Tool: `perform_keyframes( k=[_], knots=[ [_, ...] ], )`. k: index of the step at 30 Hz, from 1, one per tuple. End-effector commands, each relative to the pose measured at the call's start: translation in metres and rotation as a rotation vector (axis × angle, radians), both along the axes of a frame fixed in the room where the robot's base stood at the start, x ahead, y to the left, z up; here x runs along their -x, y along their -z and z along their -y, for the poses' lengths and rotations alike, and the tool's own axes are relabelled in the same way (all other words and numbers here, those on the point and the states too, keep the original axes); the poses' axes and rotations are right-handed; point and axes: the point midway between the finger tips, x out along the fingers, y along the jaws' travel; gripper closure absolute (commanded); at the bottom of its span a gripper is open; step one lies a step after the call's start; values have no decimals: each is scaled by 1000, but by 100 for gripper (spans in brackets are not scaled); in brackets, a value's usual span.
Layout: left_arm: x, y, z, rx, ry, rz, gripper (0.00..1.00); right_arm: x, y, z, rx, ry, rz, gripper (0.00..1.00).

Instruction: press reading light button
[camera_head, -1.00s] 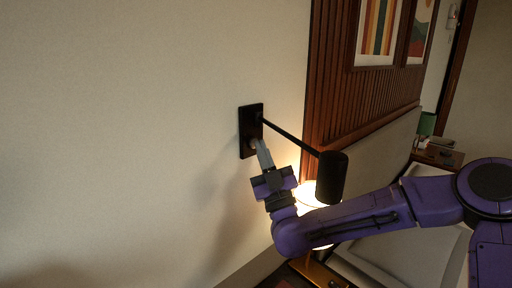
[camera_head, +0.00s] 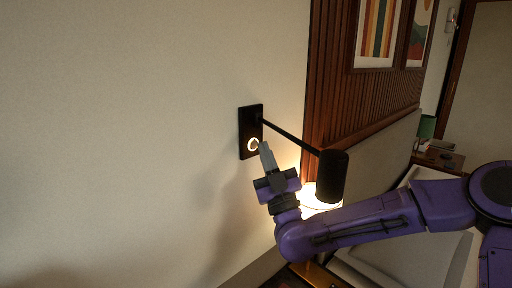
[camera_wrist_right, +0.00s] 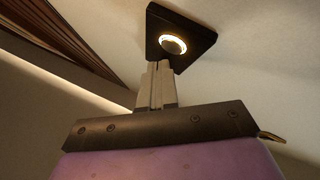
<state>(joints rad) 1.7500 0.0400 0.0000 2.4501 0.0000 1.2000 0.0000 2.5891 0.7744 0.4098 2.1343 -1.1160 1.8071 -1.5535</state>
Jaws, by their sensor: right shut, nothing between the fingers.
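The reading light is a black wall plate (camera_head: 244,119) with a thin arm leading to a black cylindrical shade (camera_head: 331,177). The round button (camera_head: 253,144) on the plate's lower part has a glowing ring. In the right wrist view the button (camera_wrist_right: 173,45) shows lit on the dark plate (camera_wrist_right: 196,33). My right gripper (camera_head: 265,147) is shut and empty. Its fingertips are just right of and below the button, with a small apparent gap. In the right wrist view the closed fingers (camera_wrist_right: 157,68) point toward the plate, just below the button. My left gripper is not in view.
The lamp's shade and arm hang close above my right forearm. Dark wood slat panelling (camera_head: 340,100) and framed pictures (camera_head: 378,35) are to the right. A headboard, bed and a nightstand (camera_head: 440,157) with a green lamp lie beyond. The wall to the left is bare.

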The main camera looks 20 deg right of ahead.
Motion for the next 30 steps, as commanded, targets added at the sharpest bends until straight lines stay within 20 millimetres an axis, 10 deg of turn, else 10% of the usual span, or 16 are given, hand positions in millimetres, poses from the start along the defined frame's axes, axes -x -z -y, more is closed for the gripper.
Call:
perform_keyframes(
  k=[30],
  knots=[
    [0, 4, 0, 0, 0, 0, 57, 57, 0, 20, 1, -1, 0, 100]
  ],
)
